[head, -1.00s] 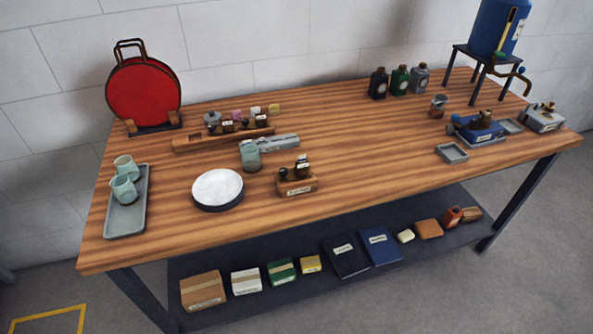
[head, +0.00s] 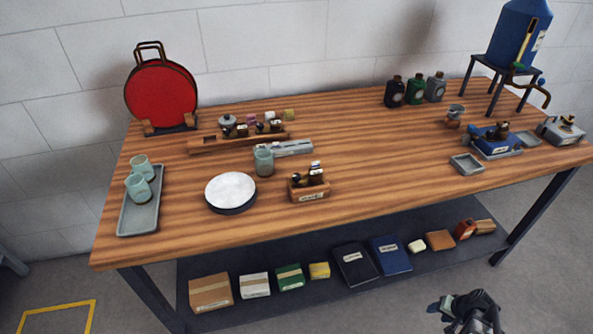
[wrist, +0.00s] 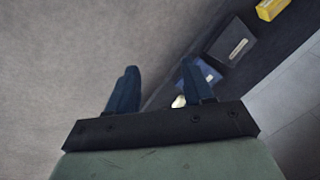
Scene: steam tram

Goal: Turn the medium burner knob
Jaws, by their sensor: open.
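A blue burner unit (head: 490,142) sits on a grey tray at the right end of the wooden table in the head view. A grey burner-like unit (head: 563,131) stands to its right at the table edge. Both have small fittings on top, too small to tell which knob is the medium one. My gripper (head: 440,307) is at the bottom right of the head view, in front of the table and well away from both units. In the wrist view, my gripper's two dark blue fingers (wrist: 158,75) are spread with nothing between them. No burner shows in the wrist view.
The wooden table (head: 390,160) has free room in its middle. A blue tank (head: 520,35) on a stand is behind the burners. A small grey dish (head: 467,164) lies in front of them. The lower shelf (head: 330,285) holds boxes and books.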

